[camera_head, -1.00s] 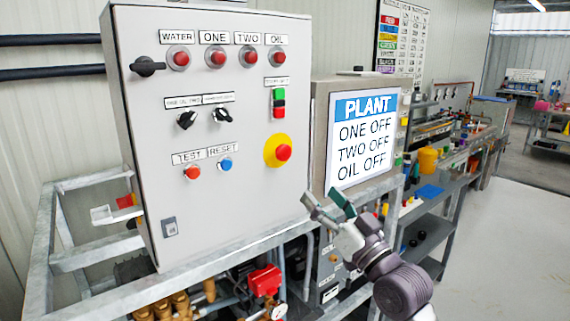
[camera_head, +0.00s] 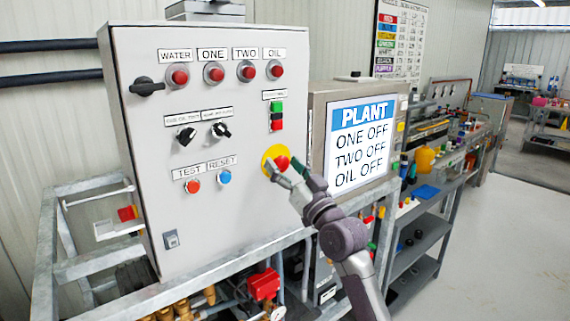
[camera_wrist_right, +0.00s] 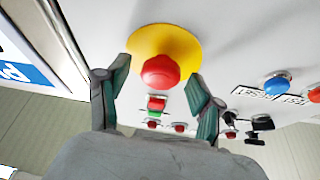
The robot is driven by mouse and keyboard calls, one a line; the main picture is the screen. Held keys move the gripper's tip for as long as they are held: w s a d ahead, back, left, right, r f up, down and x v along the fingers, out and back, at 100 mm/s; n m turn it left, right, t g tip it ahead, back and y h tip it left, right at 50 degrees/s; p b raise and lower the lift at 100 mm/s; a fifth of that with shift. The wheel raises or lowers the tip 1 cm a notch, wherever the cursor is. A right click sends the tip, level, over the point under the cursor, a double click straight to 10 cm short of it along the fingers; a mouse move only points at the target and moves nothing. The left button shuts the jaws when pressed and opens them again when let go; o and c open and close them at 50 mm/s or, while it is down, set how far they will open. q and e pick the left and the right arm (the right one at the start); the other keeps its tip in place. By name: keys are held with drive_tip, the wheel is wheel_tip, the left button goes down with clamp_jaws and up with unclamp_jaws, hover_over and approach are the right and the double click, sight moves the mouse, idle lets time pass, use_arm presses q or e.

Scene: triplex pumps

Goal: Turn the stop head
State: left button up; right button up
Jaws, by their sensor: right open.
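The stop head is a red mushroom button (camera_head: 281,161) on a yellow round plate (camera_head: 266,156), low on the right side of the grey control panel (camera_head: 232,125). My right gripper (camera_head: 286,168) is at the head, open, and partly hides it in the head view. In the right wrist view the red head (camera_wrist_right: 160,71) shows between the two spread green-tipped fingers (camera_wrist_right: 158,72), in front of its yellow plate (camera_wrist_right: 176,40). A gap shows on both sides, and neither finger appears to touch it. My left gripper is not in view.
Blue reset (camera_head: 224,177) and red test (camera_head: 193,186) buttons sit left of the stop head. A green and red switch (camera_head: 276,116) is above it. A screen (camera_head: 360,143) reading ONE OFF, TWO OFF, OIL OFF stands close to the right. A grey metal frame (camera_head: 210,256) runs below.

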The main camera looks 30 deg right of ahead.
drive_tip(key=c, duration=1.2)
drive_tip(key=shift+o, duration=0.2)
drive_tip(key=m+h+p, duration=0.1)
drive_tip(key=m+p, duration=0.1)
drive_tip(key=m+h+p, duration=0.1)
drive_tip(key=m+p, duration=0.1)
drive_tip(key=p, duration=0.1)
drive_tip(key=m+h+p, duration=0.1)
drive_tip(key=m+p, duration=0.1)
drive_tip(key=shift+r+g+p, duration=0.3)
drive_tip(key=shift+g+p, duration=0.05)
drive_tip(key=shift+g, duration=0.05)
drive_tip(key=shift+s+f+m+h+p, duration=0.15)
drive_tip(key=shift+m+h+p, duration=0.25)
drive_tip(key=shift+m, duration=0.4)
drive_tip(key=shift+f, duration=0.1)
drive_tip(key=o, duration=1.2)
drive_tip(key=shift+c, duration=0.2)
drive_tip(key=shift+f, duration=0.1)
